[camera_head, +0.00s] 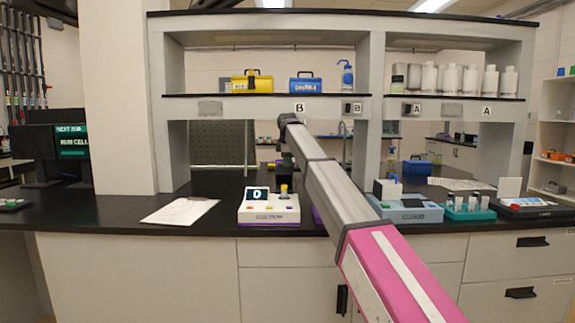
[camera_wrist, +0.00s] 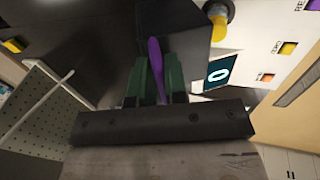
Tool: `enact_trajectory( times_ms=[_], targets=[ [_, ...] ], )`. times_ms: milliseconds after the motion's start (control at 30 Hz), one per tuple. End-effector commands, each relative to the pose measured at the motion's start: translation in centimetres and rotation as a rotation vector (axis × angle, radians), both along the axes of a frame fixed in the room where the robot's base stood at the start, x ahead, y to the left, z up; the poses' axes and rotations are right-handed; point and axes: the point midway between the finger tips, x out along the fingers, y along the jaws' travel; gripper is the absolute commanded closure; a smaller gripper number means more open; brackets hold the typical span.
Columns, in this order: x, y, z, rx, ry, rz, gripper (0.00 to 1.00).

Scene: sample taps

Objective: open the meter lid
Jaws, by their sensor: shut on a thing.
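The wrist view shows part of the meter's screen (camera_wrist: 219,74) and the yellow cylinder (camera_wrist: 218,20) at the upper right. My gripper (camera_wrist: 156,70) has green fingers shut on a narrow purple piece (camera_wrist: 154,50). A dark block (camera_wrist: 180,20) lies just beyond the fingertips, beside the meter. I cannot tell whether the purple piece belongs to the lid. In the head view my arm hides some of this area.
A blue-grey instrument (camera_head: 412,210) and a teal rack (camera_head: 467,211) of vials stand to the right of my arm. A paper sheet (camera_head: 180,211) lies to the left. A shelf (camera_head: 250,97) with cases and bottles spans above the bench. The bench front between paper and meter is clear.

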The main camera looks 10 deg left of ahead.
Motion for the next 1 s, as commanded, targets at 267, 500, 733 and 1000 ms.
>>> enact_trajectory(
  times_ms=[267, 500, 733, 1000],
  targets=[
    [1.8, 0.4, -0.1, -0.003, 0.004, -0.004, 1.0],
    [2.5, 0.5, -0.2, -0.004, 0.001, -0.002, 1.0],
    [2.6, 0.5, -0.2, -0.004, -0.002, -0.001, 1.0],
    [2.7, 0.4, -0.1, -0.004, -0.003, 0.0, 0.7]
  ],
)
